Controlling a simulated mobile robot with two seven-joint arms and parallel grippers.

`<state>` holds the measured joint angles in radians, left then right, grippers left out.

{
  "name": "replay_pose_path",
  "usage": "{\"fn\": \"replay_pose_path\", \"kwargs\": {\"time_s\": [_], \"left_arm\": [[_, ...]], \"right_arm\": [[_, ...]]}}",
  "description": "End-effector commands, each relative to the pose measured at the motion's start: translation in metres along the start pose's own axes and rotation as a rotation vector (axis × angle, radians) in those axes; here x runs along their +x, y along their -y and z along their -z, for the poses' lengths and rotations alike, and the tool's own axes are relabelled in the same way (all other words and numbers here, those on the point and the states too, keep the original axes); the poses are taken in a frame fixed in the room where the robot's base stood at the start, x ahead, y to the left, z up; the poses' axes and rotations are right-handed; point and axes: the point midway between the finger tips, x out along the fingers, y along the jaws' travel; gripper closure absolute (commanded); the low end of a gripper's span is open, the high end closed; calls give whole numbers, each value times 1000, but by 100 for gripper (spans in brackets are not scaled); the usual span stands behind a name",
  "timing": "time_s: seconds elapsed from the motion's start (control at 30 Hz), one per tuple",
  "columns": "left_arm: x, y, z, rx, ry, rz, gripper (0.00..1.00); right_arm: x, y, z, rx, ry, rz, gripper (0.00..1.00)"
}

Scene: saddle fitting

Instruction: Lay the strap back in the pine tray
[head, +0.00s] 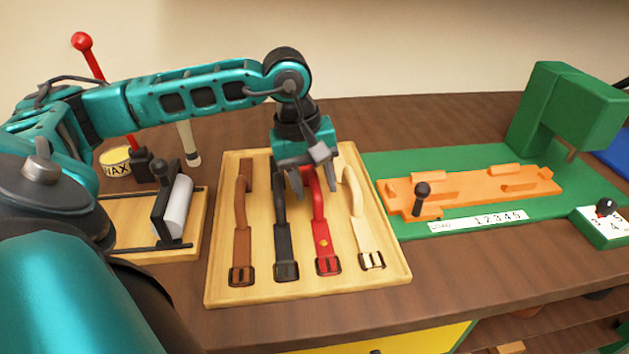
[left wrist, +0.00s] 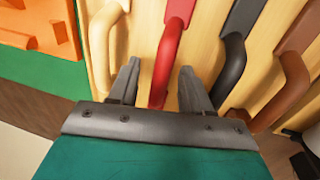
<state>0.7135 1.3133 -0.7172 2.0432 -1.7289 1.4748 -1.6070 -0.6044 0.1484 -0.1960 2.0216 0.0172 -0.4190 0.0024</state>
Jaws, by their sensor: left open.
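The pine tray (head: 300,290) holds a brown strap (head: 242,235), a black strap (head: 284,235), a red strap (head: 325,235) and a cream strap (head: 365,225), lying side by side with their buckles toward the front. My left gripper (head: 312,182) is open over the back part of the tray, at the red strap. In the left wrist view its fingers (left wrist: 160,85) stand apart on either side of the red strap's curved end (left wrist: 163,75), not closed on it. The gripper hides part of the black and red straps in the head view. My right gripper is not in view.
Right of the tray, a green base (head: 460,215) carries an orange fixture (head: 470,190) and a green press (head: 565,110). Left stand a roller on a wooden board (head: 165,256), a wax tin (head: 115,160) and a red-knobbed lever (head: 88,55). The table front is bare.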

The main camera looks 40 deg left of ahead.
Motion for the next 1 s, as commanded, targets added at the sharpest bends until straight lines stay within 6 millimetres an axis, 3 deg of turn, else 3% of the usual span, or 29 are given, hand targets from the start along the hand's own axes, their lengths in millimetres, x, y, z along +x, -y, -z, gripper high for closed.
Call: {"fn": "replay_pose_path", "kwargs": {"time_s": [0.3, 0.5, 0.7, 1.0], "left_arm": [[-70, -1, 1, 0, -6, -5, 52], [-103, -1, 0, 0, -3, -3, 52], [-115, 0, 0, 0, -2, -1, 52], [-115, 0, 0, 0, -1, -1, 52]], "right_arm": [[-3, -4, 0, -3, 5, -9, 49], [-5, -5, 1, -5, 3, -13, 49], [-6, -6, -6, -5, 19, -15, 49], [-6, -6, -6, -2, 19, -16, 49]]}}
